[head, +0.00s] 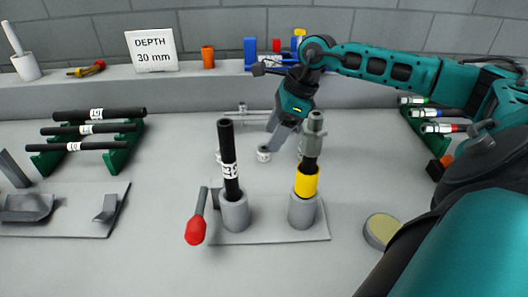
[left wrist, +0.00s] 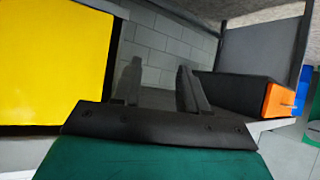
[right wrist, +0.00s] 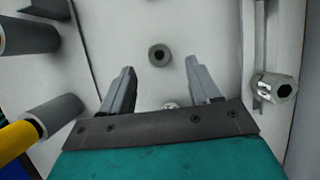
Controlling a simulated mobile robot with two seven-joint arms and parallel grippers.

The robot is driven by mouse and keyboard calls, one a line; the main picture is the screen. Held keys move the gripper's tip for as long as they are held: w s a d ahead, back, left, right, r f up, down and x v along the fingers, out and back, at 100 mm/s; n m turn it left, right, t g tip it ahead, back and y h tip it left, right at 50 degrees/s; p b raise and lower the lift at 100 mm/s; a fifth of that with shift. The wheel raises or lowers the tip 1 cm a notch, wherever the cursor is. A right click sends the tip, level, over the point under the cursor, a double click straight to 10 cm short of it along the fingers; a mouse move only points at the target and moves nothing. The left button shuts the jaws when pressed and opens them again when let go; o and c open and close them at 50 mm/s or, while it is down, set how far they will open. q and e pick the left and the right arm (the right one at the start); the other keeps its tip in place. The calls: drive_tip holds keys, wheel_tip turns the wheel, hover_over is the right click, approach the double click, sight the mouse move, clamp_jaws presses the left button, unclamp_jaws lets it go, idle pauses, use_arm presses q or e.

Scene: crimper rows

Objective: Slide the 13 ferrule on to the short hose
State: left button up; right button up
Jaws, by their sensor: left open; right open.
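My right gripper (head: 272,142) is open and empty, pointing down over the bench behind the two upright hoses. A small grey ferrule (head: 263,154) stands beside its fingertips. In the right wrist view a round grey ferrule (right wrist: 160,55) with a dark bore stands ahead of the gap between the open fingers (right wrist: 162,82). Another small piece (right wrist: 170,105) is partly hidden by the gripper. I cannot read which is 13. A black labelled hose (head: 229,160) and a yellow-banded hose (head: 306,183) with a metal fitting on top stand upright in grey cups. My left gripper (left wrist: 158,82) is open and empty.
A rack (head: 136,130) with several black hoses is at the left. A red-knobbed lever (head: 195,230) stands by the cups. A round dish (head: 381,230) and a rack of fittings (head: 440,128) are at the right. A "DEPTH 30 mm" sign (head: 152,51) stands on the back ledge.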

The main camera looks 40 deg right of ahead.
sight(264, 154)
drive_tip(key=x, duration=0.5)
drive_tip(key=shift+f, duration=0.1)
drive_tip(key=shift+c, duration=0.2)
drive_tip(key=c, duration=1.1)
drive_tip(key=shift+r, duration=0.2)
